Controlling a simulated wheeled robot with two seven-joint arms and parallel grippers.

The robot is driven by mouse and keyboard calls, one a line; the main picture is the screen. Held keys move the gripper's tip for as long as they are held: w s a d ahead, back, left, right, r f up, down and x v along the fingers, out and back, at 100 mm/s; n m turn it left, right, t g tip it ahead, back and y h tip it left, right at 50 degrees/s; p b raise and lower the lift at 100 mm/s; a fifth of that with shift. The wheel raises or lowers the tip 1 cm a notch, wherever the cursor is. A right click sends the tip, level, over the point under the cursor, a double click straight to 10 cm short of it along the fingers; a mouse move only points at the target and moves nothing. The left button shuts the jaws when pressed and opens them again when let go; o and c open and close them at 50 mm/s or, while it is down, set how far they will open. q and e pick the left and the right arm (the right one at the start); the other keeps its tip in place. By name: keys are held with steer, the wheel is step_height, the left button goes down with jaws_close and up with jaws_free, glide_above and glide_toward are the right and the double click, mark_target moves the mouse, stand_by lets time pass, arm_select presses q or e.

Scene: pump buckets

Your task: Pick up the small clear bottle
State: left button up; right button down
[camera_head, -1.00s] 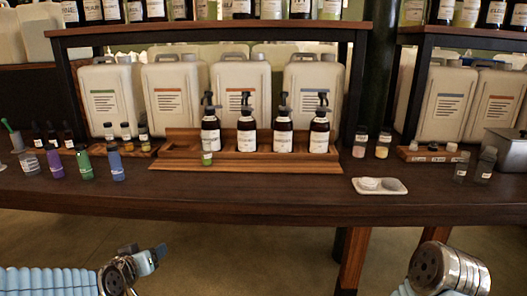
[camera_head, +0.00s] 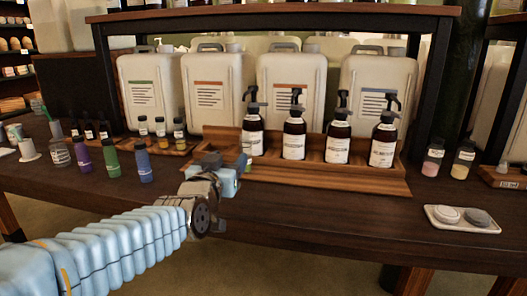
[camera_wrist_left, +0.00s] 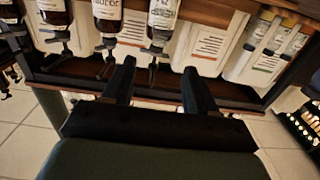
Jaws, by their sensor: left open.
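A small clear bottle (camera_head: 59,152) with a pale label stands near the left end of the dark table, beside a purple bottle (camera_head: 82,155). My left gripper is above the table's front edge, well to the right of the clear bottle and near the rack. In the left wrist view its two dark fingers (camera_wrist_left: 158,88) are apart with nothing between them. The clear bottle cannot be made out in that view. My right gripper is out of view.
The wooden rack (camera_head: 330,185) holds several dark pump bottles (camera_head: 294,140). A green bottle (camera_head: 113,162) and a blue bottle (camera_head: 143,163) stand left of my gripper. White jugs (camera_head: 210,90) fill the shelf behind. A white tray (camera_head: 462,228) lies at right.

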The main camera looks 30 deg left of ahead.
mark_target(244, 139)
arm_select(q)
steer(key=x, duration=0.4)
steer(key=p+x, duration=0.1)
steer(key=x, duration=0.4)
steer(key=shift+r+p, duration=0.2)
steer(key=shift+p, duration=0.1)
steer(key=p+x, duration=0.1)
steer(key=x, duration=0.3)
steer(key=shift+w+r+p, duration=0.15)
steer(key=shift+p, duration=0.2)
steer(key=shift+w+a, duration=0.1)
steer(key=shift+w, duration=0.3)
jaws_close()
